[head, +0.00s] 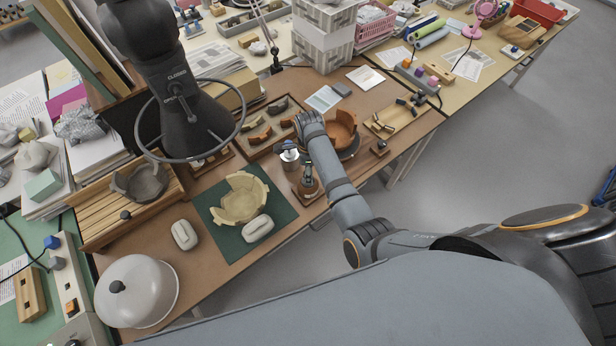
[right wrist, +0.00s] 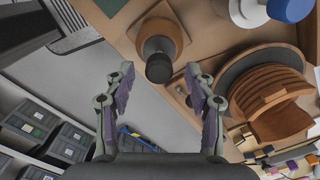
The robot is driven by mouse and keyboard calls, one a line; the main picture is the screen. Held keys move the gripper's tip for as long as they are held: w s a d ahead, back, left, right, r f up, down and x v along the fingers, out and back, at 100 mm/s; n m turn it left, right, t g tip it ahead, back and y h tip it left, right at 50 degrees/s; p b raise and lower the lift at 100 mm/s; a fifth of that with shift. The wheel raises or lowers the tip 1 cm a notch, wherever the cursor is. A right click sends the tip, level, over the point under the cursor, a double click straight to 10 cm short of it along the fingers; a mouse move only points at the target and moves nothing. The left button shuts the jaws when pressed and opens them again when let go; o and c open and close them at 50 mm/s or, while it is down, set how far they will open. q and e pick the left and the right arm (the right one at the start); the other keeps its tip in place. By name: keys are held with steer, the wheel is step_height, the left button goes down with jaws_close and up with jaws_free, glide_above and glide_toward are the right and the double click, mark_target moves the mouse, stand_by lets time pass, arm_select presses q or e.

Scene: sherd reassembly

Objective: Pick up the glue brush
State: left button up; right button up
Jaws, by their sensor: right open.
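A round piece with a dark knob-like end (right wrist: 158,60) stands on a square wooden base in the right wrist view; I cannot tell for sure whether it is the glue brush. It lies just beyond and between the fingertips of my right gripper (right wrist: 160,82), which is open and empty. My left gripper is not in view.
An orange-brown pot (head: 342,128) stands behind my right arm and shows as ribbed sherds in the right wrist view (right wrist: 268,92). A cream bowl (head: 240,200) sits on a green mat (head: 220,238). A dark hood with a ring (head: 190,125) hangs at left.

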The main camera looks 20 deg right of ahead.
steer(key=shift+f, duration=1.65)
steer(key=c, duration=1)
steer(key=shift+o, duration=0.2)
